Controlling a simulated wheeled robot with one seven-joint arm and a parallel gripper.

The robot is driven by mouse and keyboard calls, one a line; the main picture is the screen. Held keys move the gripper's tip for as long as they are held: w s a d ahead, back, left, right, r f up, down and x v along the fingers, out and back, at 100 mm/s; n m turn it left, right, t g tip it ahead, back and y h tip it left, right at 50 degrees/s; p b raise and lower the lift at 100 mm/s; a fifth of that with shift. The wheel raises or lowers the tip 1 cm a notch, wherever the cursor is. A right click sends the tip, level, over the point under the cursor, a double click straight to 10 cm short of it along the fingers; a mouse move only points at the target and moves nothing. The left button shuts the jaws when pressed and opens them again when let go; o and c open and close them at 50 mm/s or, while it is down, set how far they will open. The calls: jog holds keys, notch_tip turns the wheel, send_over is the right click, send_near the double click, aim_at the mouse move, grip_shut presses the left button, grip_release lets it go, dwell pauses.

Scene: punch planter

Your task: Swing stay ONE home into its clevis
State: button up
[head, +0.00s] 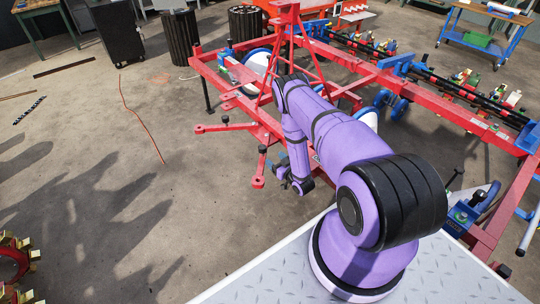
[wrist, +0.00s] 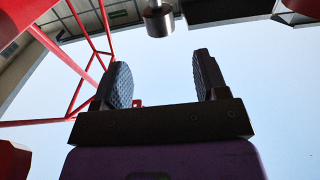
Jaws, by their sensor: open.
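The red planter frame (head: 380,75) fills the middle and right of the head view. Two short red arms stick out from its left side, a left one (head: 210,128) and a front one (head: 258,181), each near a black-topped pin. Either may be stay ONE; I see no label that tells, and I cannot make out the clevis. My gripper (head: 296,186) hangs just right of the front arm, apart from it in the picture. In the wrist view my gripper (wrist: 163,80) has its two black ribbed pads wide apart with nothing between them.
In the wrist view a grey cylinder end (wrist: 158,21) hangs beyond the pads, and red bars (wrist: 85,55) run at the left. An orange cord (head: 140,118) lies on the floor. A black cabinet (head: 120,35) stands at the back left. The left floor is mostly clear.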

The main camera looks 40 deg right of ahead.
jog(key=shift+s, duration=0.5)
